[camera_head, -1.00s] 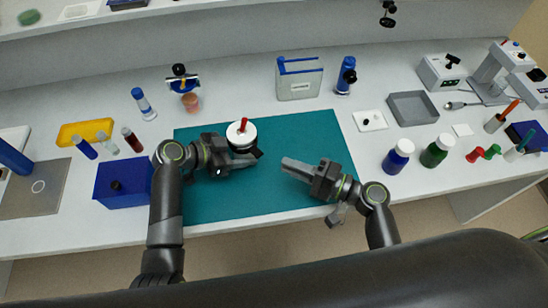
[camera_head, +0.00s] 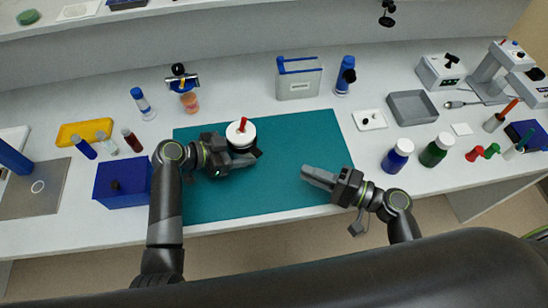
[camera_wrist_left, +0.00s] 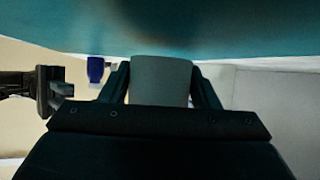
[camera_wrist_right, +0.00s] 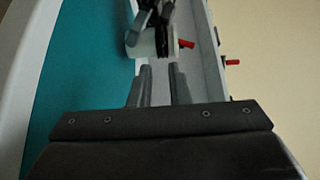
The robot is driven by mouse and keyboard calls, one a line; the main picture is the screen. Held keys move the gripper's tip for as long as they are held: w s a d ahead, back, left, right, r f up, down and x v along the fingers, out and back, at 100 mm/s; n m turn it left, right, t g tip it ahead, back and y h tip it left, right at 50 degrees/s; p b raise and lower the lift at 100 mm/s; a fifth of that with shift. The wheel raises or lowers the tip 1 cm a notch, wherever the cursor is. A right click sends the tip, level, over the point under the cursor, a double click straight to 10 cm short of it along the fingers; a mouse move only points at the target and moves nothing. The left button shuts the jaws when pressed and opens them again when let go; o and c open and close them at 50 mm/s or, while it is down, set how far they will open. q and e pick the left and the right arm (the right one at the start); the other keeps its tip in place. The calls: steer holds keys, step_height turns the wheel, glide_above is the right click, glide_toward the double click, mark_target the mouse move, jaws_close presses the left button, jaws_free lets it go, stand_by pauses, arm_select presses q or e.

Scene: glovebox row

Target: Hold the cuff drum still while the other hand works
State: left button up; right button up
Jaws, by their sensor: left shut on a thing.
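The cuff drum (camera_head: 241,135) is a white round drum with a red peg on top, upright over the teal mat (camera_head: 285,195). My left gripper (camera_head: 244,157) is shut on the drum from the near left side. In the left wrist view the drum's grey-looking side (camera_wrist_left: 160,80) fills the space between the fingers. My right gripper (camera_head: 305,173) is to the right of the drum, apart from it and empty. In the right wrist view its fingers (camera_wrist_right: 162,85) stand a little apart, and the drum (camera_wrist_right: 150,44) shows beyond them, partly hidden by my left gripper.
A blue box (camera_head: 123,184) stands left of my left arm. A clear blue-topped container (camera_head: 299,80) stands behind the mat. The mat's right part is clear.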

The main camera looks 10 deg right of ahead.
steer(key=shift+w+a+f+n+g, duration=0.2)
steer(key=shift+w+n+g, duration=0.1)
steer(key=shift+w+g, duration=0.1)
steer(key=w+n+g, duration=0.1)
steer(key=w+a+f+n+g+y, duration=0.1)
steer(key=w+g, duration=0.1)
steer(key=w+n+g+y, duration=0.1)
steer(key=w+n+g, duration=0.1)
steer(key=shift+a+f, duration=0.35)
steer(key=w+n+g, duration=0.1)
steer(key=g, duration=0.1)
steer(key=w+r+n+g, duration=0.1)
steer(key=g, duration=0.1)
steer(key=w+n+g+y, duration=0.1)
steer(key=g, duration=0.1)
steer(key=shift+w+r, duration=0.2)
steer(key=shift+r, duration=0.15)
steer(key=shift+w+d+r+n+g, duration=0.1)
steer(key=shift+w+r+n+g, duration=0.2)
steer(key=shift+n+g, duration=0.25)
steer(key=a, duration=0.4)
steer(key=s+a, duration=0.1)
steer(key=a, duration=0.3)
steer(key=s+a, duration=0.1)
steer(key=a, duration=0.2)
steer(key=shift+a+r, duration=0.1)
steer(key=shift+a, duration=0.3)
jaws_close()
